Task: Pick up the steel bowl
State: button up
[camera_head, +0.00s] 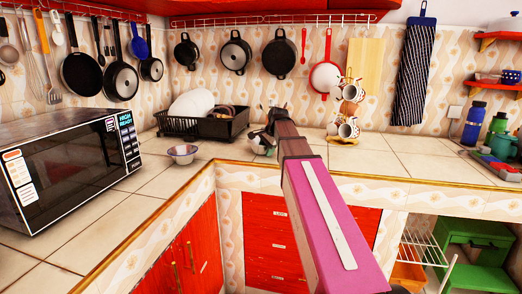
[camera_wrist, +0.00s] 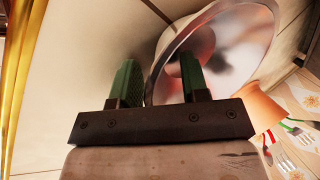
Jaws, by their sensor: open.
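In the wrist view the steel bowl (camera_wrist: 235,50) fills the upper right, shiny inside with a pale wide rim. My gripper (camera_wrist: 158,82) is open. Its right green finger overlaps the bowl's inside in the picture, and its left finger is outside the rim over pale tile. I cannot tell whether either finger touches the bowl. In the head view my gripper (camera_head: 262,146) is low over the back counter, partly hidden by my arm. A small shiny bowl (camera_head: 182,153) stands on the counter to its left; I cannot tell if it is the same bowl.
A black dish rack (camera_head: 203,125) with white plates stands behind. A microwave (camera_head: 75,160) is at the left. White cups hang on a stand (camera_head: 345,128) to the right. Pans hang on the wall. In the wrist view an orange thing (camera_wrist: 262,108) and forks (camera_wrist: 285,160) show beyond the bowl.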

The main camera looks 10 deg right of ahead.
grip_shut()
jog(key=shift+r, duration=0.15)
